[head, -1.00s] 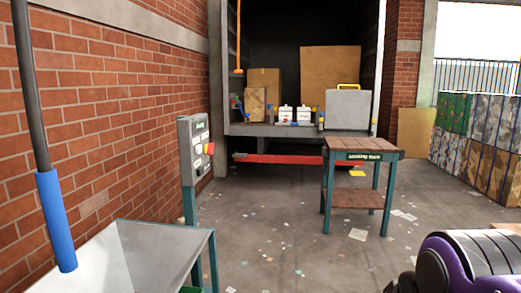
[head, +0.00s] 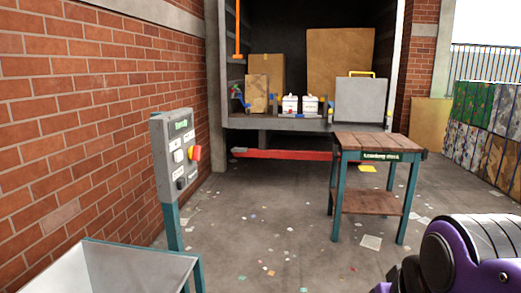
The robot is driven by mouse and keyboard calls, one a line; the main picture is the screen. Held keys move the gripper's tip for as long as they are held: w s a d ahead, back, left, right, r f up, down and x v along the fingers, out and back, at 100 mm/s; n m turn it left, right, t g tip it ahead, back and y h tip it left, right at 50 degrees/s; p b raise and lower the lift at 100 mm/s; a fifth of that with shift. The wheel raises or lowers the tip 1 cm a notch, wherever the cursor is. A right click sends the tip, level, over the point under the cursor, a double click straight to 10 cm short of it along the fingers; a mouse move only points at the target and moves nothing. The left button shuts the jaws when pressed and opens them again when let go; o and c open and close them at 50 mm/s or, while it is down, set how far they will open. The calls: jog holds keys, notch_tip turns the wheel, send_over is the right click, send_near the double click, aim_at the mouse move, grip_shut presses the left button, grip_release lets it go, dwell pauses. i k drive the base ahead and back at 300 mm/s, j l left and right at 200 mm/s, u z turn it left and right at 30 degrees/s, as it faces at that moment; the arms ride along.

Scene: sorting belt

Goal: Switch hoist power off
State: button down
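A grey control box (head: 172,157) stands on a teal post at the left, in front of the brick wall. Its face has a green label at the top, light and dark controls, and a red knob on a yellow base (head: 195,153) on its right side. The label's words are too small to read surely, and I cannot tell which control is the hoist power. My gripper is not in view; only a purple and dark part of my arm shows at the lower right.
A metal hopper (head: 130,268) stands at the lower left, below the box. A wooden-topped table (head: 375,143) stands to the right. Behind are a truck bed (head: 270,124) with boxes and a red bar (head: 285,155). The littered floor between box and table is free.

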aim_at(194, 152)
jog(key=i, duration=1.95)
jog(key=u, duration=1.65)
jog(key=k+z, duration=0.25)
jog(key=k+l+z, duration=0.1)
jog(key=z, duration=0.15)
jog(key=i+u, duration=0.25)
jog(key=i+j+u, duration=0.1)
jog(key=u, duration=0.2)
